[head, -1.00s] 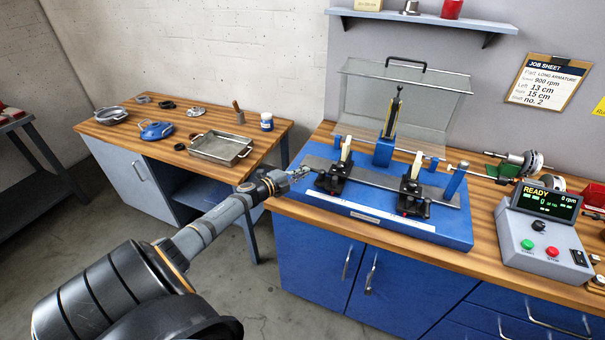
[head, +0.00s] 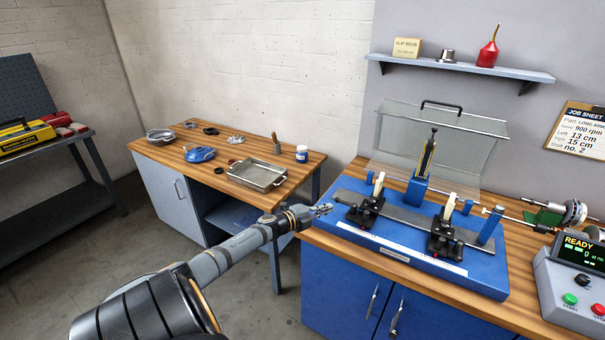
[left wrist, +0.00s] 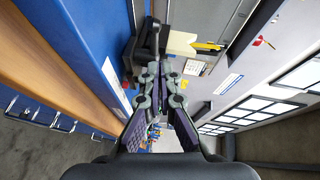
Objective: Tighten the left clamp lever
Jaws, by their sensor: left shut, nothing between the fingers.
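The left clamp is a black support (head: 366,214) with an upright cream piece (head: 379,184), standing on the left part of the blue balancing machine (head: 480,277). In the left wrist view, a black upright part of this support (left wrist: 155,35) and the cream piece (left wrist: 180,43) show just beyond the fingertips. I cannot pick out the lever clearly from the other black parts. My left gripper (head: 323,209) is shut and empty, just left of the left support, with a small gap between them. It also shows in the left wrist view (left wrist: 153,78). My right gripper is not in view.
A second black support (head: 445,240) stands to the right on the rail. A clear guard (head: 440,130) with a black handle is behind. A control box (head: 570,285) reading READY is at the right. The side table (head: 215,172) holds a metal tray (head: 257,185).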

